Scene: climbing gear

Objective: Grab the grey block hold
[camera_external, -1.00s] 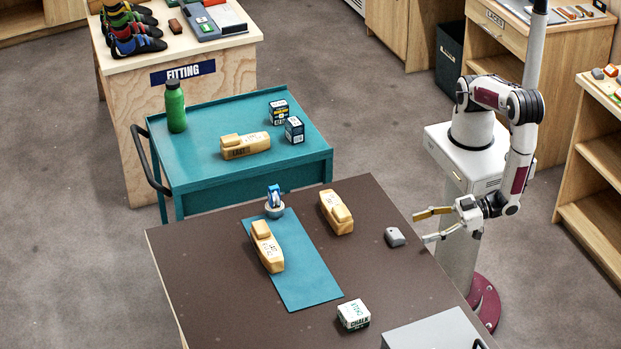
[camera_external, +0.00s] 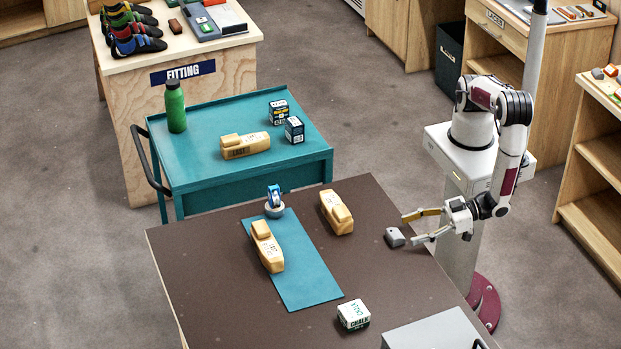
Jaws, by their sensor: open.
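The grey block hold (camera_external: 394,237) is a small rounded grey piece lying on the dark brown table near its right edge. My gripper (camera_external: 408,229) is open, with one yellowish finger and one pale finger spread apart. It comes in from the right, close beside the hold, with the fingertips pointing left toward it. In this view the fingertips look near the hold's right side; I cannot tell whether they touch it. Nothing shows between the fingers.
A wooden shoe last (camera_external: 337,212) lies left of the hold, another (camera_external: 267,246) on a blue mat (camera_external: 307,284). A chalk box (camera_external: 353,315) and grey case (camera_external: 432,332) are nearer. A teal cart (camera_external: 195,160) stands behind.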

